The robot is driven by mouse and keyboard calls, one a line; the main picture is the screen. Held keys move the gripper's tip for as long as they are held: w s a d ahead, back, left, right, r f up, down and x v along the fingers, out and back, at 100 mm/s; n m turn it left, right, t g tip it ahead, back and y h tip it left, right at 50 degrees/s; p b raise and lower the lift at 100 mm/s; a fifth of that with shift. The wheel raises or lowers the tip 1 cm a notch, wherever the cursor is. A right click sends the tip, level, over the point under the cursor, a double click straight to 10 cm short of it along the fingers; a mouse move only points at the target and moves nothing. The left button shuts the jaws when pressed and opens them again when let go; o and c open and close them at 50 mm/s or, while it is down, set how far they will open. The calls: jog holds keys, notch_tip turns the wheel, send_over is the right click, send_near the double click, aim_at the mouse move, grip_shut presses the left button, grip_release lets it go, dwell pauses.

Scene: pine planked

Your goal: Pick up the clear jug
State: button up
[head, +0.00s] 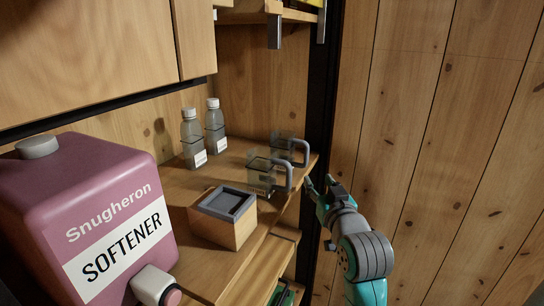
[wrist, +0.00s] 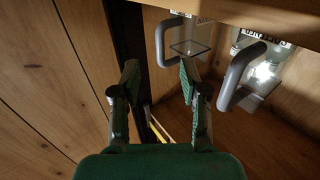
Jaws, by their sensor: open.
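Two clear jugs with grey handles stand near the right end of the wooden shelf. In the head view, the nearer clear jug (head: 262,174) is in front of the farther clear jug (head: 283,148). Both handles point right. My gripper (head: 318,186) is open and empty, just right of the nearer jug's handle and apart from it. In the wrist view, the open fingers (wrist: 158,76) point toward the jugs. One clear jug (wrist: 191,46) is just beyond the right finger, the other (wrist: 264,76) farther right.
Two small bottles (head: 192,139) (head: 215,127) stand at the back of the shelf (head: 205,262). A wooden box (head: 224,222) with a dark top sits left of the nearer jug. A large pink softener container (head: 90,215) fills the left. A dark post (head: 320,110) and plank wall (head: 430,120) lie right.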

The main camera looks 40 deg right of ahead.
aim_at(307, 152)
jog(key=shift+w+d+r, duration=0.5)
jog(key=shift+w+d, duration=0.65)
jog(key=shift+w, duration=0.45)
jog(key=shift+w+d+r, duration=0.55)
jog(key=shift+w+d, duration=0.55)
jog(key=shift+w, duration=0.5)
jog(key=shift+w+d+r, duration=0.5)
jog(key=shift+w+d, duration=0.65)
jog(key=shift+w, duration=0.45)
grip_shut()
